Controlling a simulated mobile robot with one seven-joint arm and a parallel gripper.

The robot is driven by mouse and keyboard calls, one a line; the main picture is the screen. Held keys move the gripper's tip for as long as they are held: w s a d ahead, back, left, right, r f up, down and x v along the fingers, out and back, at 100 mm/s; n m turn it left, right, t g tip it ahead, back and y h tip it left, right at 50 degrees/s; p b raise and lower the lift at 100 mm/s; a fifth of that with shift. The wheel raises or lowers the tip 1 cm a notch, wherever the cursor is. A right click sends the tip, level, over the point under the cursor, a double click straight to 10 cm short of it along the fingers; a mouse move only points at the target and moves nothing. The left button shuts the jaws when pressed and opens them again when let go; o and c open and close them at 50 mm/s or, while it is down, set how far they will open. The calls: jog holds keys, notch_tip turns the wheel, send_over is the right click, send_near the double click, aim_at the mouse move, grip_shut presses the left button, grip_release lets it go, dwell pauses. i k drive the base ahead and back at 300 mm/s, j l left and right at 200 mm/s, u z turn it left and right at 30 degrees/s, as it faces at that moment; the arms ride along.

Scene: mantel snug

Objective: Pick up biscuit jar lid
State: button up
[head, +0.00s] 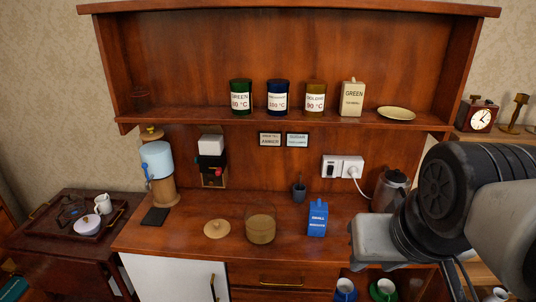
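The biscuit jar lid appears to be a round, pale wooden disc (217,229) with a small knob on top. It lies flat on the wooden counter, left of the jar. The jar (260,225) is clear glass, open at the top, with tan contents in its lower part. My arm fills the right side of the head view, to the right of the jar and lid and apart from both. The fingers of my gripper do not show.
A blue carton (317,218) stands right of the jar, with a small dark cup (299,192) behind. A dispenser (158,170) and black mat (155,216) are left. A metal jug (391,190) stands near my arm. A shelf (205,116) with canisters overhangs the back.

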aim_at(216, 229)
jog(key=i+j, duration=0.1)
jog(key=j, duration=0.35)
jog(key=i+j, duration=0.1)
jog(key=j, duration=0.3)
jog(key=i+j, duration=0.1)
jog(key=j, duration=0.35)
jog(key=i+j, duration=0.1)
jog(key=j, duration=0.3)
jog(key=i+j+u, duration=0.1)
jog(key=j, duration=0.35)
jog(key=i+j, duration=0.15)
jog(key=j, duration=0.25)
jog(key=i+j, duration=0.1)
jog(key=j, duration=0.35)
